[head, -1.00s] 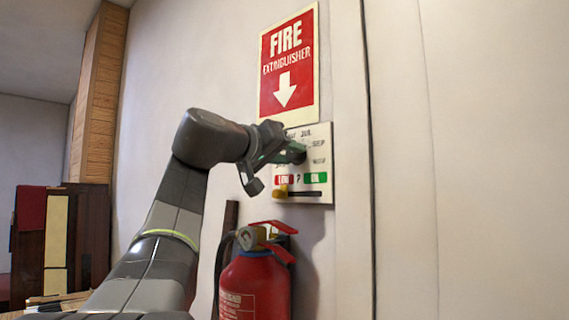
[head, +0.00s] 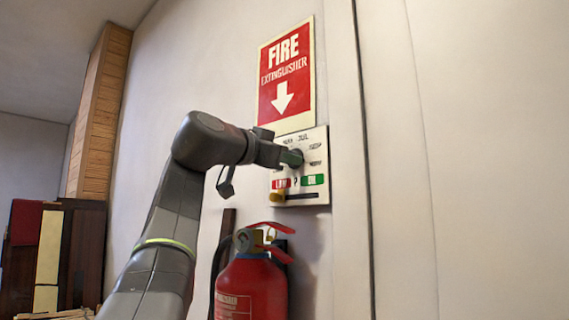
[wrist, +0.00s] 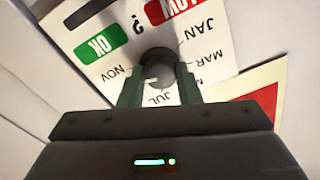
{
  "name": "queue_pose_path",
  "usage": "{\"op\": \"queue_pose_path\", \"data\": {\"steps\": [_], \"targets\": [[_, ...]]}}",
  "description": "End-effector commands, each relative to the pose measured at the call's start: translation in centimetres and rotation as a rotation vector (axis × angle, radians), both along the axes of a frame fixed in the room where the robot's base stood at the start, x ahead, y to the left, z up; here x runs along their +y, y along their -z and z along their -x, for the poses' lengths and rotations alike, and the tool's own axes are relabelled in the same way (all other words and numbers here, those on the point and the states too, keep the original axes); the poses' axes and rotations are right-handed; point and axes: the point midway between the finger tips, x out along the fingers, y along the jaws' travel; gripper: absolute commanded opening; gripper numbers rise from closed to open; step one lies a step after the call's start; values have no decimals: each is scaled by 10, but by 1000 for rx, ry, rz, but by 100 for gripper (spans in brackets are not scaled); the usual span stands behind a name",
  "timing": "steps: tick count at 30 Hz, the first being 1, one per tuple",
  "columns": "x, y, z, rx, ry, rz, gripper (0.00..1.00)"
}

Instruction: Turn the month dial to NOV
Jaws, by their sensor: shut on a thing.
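The month dial is a round dark knob (wrist: 157,66) on a white wall panel (head: 318,140). The wrist view shows the panel roughly upside down, with JAN, MAR, JUL and NOV printed around the knob. The NOV label (wrist: 116,76) is just left of my left finger in that view. My gripper (wrist: 158,80) is shut on the knob, with one green finger on each side of it. In the head view my gripper (head: 291,158) reaches the panel from the left and covers part of the dial. I cannot tell which month the pointer marks.
A red fire extinguisher (head: 250,285) hangs below the panel. A red sign (head: 286,75) is above. Wall to the right is clear.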

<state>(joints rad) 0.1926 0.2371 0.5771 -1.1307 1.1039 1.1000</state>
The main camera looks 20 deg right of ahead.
Motion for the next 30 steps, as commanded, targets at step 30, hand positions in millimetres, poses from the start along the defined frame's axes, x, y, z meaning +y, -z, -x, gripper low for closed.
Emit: {"op": "queue_pose_path", "data": {"steps": [30], "targets": [[0,2,-1,-167,0,-73,46]]}}
